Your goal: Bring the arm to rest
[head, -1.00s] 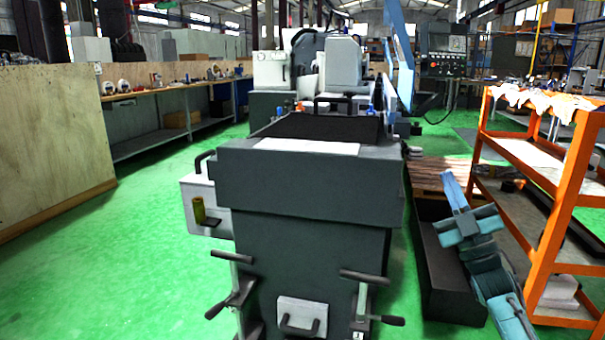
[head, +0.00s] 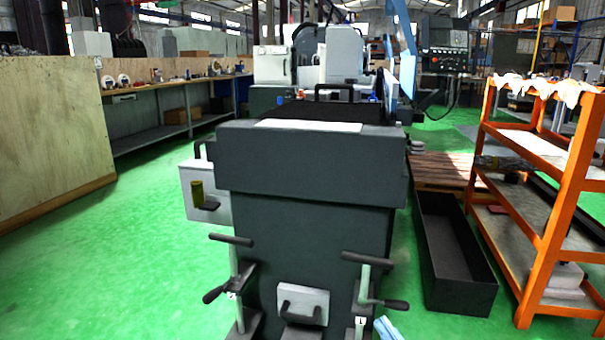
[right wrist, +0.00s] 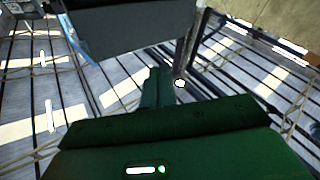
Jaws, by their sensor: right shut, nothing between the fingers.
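Only a small light-blue tip of my right gripper (head: 387,328) shows at the bottom edge of the head view, just right of the dark grey machine (head: 310,170). The rest of that arm is out of the head view. In the right wrist view, the dark green gripper body fills the bottom. Its fingers (right wrist: 158,85) lie together in the middle, shut and empty. My left gripper is in neither view.
A long black open box (head: 455,255) lies on the floor right of the machine. An orange shelf rack (head: 560,200) stands at far right. A workbench (head: 150,125) and a wooden panel (head: 50,130) are at left. The green floor between is clear.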

